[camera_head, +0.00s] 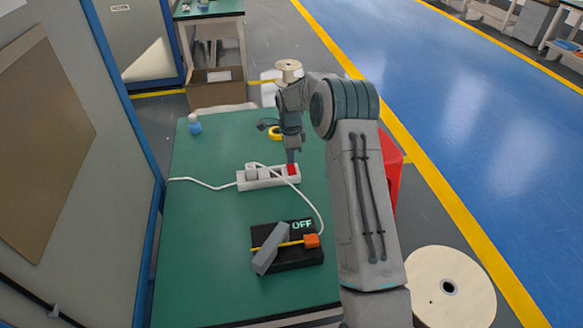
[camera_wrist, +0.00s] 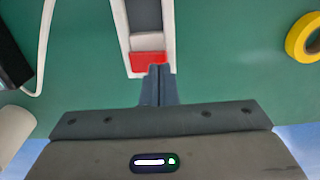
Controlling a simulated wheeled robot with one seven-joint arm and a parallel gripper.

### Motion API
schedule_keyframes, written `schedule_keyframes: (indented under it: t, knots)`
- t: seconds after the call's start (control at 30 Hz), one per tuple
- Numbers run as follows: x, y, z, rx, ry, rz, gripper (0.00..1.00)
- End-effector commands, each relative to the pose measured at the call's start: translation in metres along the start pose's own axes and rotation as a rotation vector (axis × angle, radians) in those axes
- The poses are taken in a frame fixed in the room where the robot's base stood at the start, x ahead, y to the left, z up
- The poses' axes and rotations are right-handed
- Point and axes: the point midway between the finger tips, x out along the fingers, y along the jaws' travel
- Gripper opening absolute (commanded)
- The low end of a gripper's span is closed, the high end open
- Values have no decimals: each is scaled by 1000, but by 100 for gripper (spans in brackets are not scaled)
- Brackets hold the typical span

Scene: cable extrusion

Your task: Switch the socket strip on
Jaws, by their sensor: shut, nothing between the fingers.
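The white socket strip (camera_head: 258,181) lies on the green table, with a red switch (camera_head: 292,170) at its right end. In the wrist view the strip's white rim (camera_wrist: 122,25) runs up from the red switch (camera_wrist: 148,62). My gripper (camera_head: 291,160) points down over the switch end of the strip. Its fingers (camera_wrist: 158,70) are shut and empty, with their tips at the edge of the red switch. I cannot tell whether they touch it. The fingers hide part of the switch, and its rocker position is unclear.
A black box (camera_head: 290,262) with a lit "OFF" display stands on the green table (camera_head: 195,245) nearer the front. White cables run from the strip. A yellow tape roll (camera_head: 275,133) and a small blue-white bottle (camera_head: 194,124) lie farther back. A red bin (camera_head: 392,165) stands at the right.

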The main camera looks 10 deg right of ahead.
Motion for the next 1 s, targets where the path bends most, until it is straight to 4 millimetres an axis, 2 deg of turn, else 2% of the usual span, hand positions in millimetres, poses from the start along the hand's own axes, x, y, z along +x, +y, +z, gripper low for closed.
schedule_keyframes:
  t: [1.0]
  knots:
    - [16, 0, 0, 0, 0, 1, 0]
